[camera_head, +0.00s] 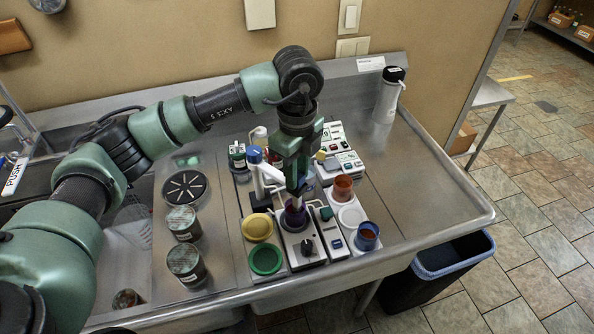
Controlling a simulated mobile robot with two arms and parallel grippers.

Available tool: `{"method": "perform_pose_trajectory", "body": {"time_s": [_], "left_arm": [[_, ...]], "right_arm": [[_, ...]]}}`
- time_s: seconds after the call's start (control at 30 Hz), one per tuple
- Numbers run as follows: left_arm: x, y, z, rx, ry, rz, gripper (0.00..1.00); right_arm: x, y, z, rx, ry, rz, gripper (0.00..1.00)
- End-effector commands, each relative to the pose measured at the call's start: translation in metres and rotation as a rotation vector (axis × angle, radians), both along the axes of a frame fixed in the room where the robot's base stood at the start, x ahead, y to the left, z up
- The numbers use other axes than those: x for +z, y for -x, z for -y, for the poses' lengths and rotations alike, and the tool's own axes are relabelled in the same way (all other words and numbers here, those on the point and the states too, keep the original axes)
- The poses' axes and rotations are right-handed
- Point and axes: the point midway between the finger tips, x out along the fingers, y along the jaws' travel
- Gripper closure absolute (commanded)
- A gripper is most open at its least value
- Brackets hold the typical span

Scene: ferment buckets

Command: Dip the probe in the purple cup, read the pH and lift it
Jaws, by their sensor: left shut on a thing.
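The purple cup (296,219) stands on a white unit with a black knob (307,246). My left gripper (294,183) points straight down over it and is shut on the probe (294,203), a slim piece that shows below the jaws. The probe's lower end reaches into the cup's mouth; its tip is hidden, so I cannot tell how deep it sits. White meter-like units with small buttons, one behind at the right (343,163) and one beside the cup (336,241), show no reading I can make out. My right gripper is not in view.
An orange-brown cup (343,187) and a blue cup (367,235) stand close on the right. Yellow (257,227) and green (265,260) round pieces lie at the left. A white arm-like stand (262,176) rises beside the gripper.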

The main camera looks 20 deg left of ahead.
Motion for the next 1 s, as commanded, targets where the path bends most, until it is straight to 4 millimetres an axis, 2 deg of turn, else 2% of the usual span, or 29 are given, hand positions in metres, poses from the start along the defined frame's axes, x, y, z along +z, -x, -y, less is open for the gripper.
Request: {"method": "perform_pose_trajectory", "body": {"time_s": [0.33, 0.43, 0.67, 0.97, 1.0], "left_arm": [[0.003, -0.001, 0.000, 0.000, 0.001, 0.003, 1.00], [0.015, -0.001, 0.000, -0.001, 0.001, 0.004, 1.00], [0.057, -0.001, 0.000, 0.000, 0.002, 0.005, 1.00], [0.062, -0.001, 0.000, 0.000, 0.003, 0.006, 1.00], [0.063, -0.001, 0.000, 0.000, 0.002, 0.007, 0.67]], "right_arm": [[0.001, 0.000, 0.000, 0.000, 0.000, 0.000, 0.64], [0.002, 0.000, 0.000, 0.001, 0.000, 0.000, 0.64], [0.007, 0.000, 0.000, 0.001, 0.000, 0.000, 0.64], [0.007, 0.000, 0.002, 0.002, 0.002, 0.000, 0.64], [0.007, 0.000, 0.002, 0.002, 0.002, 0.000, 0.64]]}}
